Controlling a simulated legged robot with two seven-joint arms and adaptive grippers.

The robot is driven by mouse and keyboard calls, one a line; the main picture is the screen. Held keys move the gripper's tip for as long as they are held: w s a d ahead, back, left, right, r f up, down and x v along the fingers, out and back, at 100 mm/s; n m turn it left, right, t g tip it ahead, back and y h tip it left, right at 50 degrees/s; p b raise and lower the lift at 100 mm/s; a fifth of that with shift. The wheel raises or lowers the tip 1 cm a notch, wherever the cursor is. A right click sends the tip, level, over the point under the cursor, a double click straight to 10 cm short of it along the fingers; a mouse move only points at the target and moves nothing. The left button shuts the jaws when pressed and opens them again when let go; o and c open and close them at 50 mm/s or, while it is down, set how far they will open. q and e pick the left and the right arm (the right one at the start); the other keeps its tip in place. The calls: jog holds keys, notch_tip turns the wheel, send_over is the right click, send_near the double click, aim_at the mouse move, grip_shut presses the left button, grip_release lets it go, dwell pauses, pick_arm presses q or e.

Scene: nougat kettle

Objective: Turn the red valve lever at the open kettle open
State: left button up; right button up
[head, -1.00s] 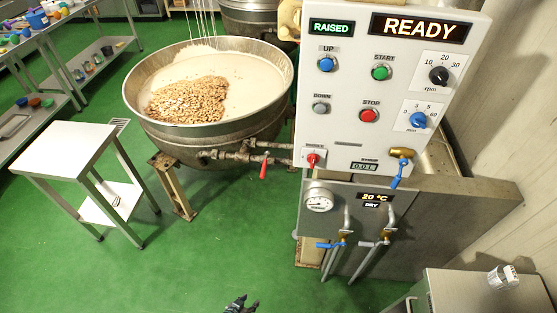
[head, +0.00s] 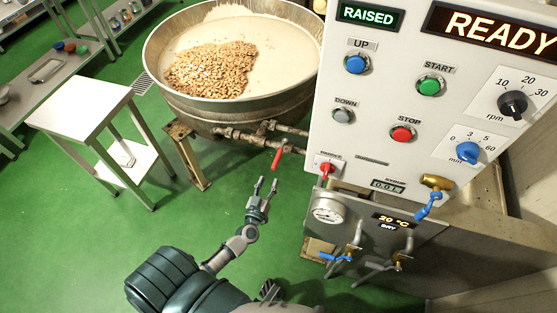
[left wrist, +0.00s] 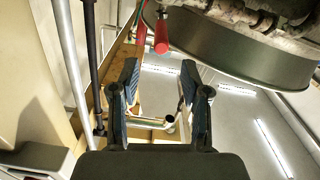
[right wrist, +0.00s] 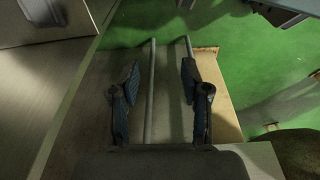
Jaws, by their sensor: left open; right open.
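The red valve lever (head: 277,158) hangs down from the pipework under the open kettle (head: 236,105). My left gripper (head: 265,185) is open and empty, just below and to the left of the lever in the head view, apart from it. In the left wrist view the red lever (left wrist: 162,36) shows above and between the tips of my left gripper (left wrist: 158,80), with a gap. My right gripper (right wrist: 160,75) is open and empty in the right wrist view, over a grey surface with two rods; its fingers are not clear in the head view.
The control panel (head: 380,125) stands right of the kettle, with a red main switch (head: 326,169) and blue-handled taps (head: 340,257) below. A white side table (head: 82,103) stands at the left.

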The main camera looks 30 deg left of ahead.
aim_at(275, 162)
pick_arm(q)
jog(key=b+x, duration=0.1)
jog(key=x, duration=0.9)
jog(key=shift+w+a+f+b, duration=0.15)
jog(key=shift+w+a+b, duration=0.1)
jog(key=shift+b, duration=0.15)
jog(key=shift+w, duration=0.45)
pick_arm(e)
jog(key=r, duration=0.4)
jog(key=w+r, duration=0.1)
jog(key=r, duration=0.1)
pick_arm(q)
jog(key=shift+d, duration=0.1)
grip_shut()
